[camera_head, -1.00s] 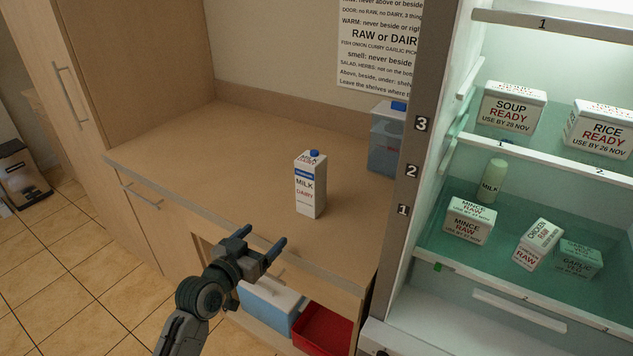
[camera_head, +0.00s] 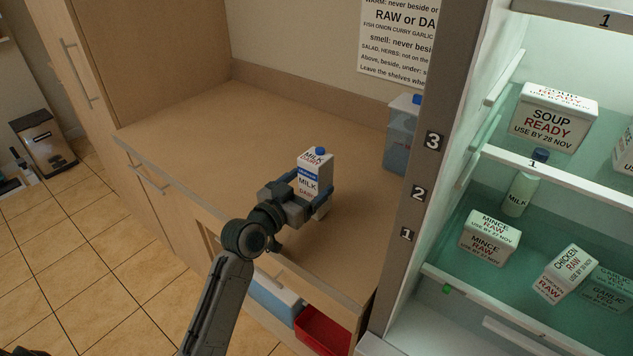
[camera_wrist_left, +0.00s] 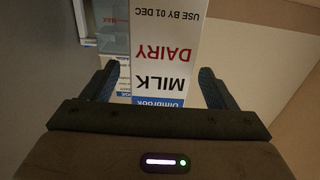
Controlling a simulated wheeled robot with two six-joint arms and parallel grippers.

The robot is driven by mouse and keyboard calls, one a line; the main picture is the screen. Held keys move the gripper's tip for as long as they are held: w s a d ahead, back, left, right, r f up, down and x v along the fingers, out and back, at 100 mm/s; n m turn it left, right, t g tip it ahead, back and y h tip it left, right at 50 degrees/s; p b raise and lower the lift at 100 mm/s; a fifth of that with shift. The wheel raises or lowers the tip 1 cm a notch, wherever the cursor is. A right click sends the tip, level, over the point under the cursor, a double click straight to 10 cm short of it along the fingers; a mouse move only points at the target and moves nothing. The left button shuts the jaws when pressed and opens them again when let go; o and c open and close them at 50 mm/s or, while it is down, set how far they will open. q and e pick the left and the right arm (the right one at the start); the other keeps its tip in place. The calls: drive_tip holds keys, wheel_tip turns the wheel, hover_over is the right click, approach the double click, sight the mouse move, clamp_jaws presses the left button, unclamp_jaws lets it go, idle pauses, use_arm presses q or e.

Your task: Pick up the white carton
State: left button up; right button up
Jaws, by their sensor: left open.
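The white milk carton (camera_head: 315,168) with a blue cap stands upright on the wooden counter (camera_head: 235,130). My left gripper (camera_head: 312,192) is open at the carton, with one finger on each side of it in the head view. The gripper hides the carton's lower part there. In the left wrist view the carton (camera_wrist_left: 165,45) appears upside down, with its MILK and DAIRY print between the two open fingers (camera_wrist_left: 162,85). A gap shows on each side between finger and carton. My right gripper is not in view.
An open fridge stands at right, with a soup carton (camera_head: 554,118), a mince carton (camera_head: 489,238), a chicken carton (camera_head: 563,274) and a milk bottle (camera_head: 519,192). A blue-lidded container (camera_head: 402,140) stands at the counter's back right. The counter's left part is clear.

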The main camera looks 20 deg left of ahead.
use_arm(q)
drive_tip(key=p+x, duration=0.1)
drive_tip(key=x, duration=0.4)
drive_tip(key=shift+w+d, duration=0.1)
drive_tip(key=shift+w, duration=0.1)
drive_tip(key=shift+s, duration=0.1)
drive_tip(key=shift+c, duration=0.4)
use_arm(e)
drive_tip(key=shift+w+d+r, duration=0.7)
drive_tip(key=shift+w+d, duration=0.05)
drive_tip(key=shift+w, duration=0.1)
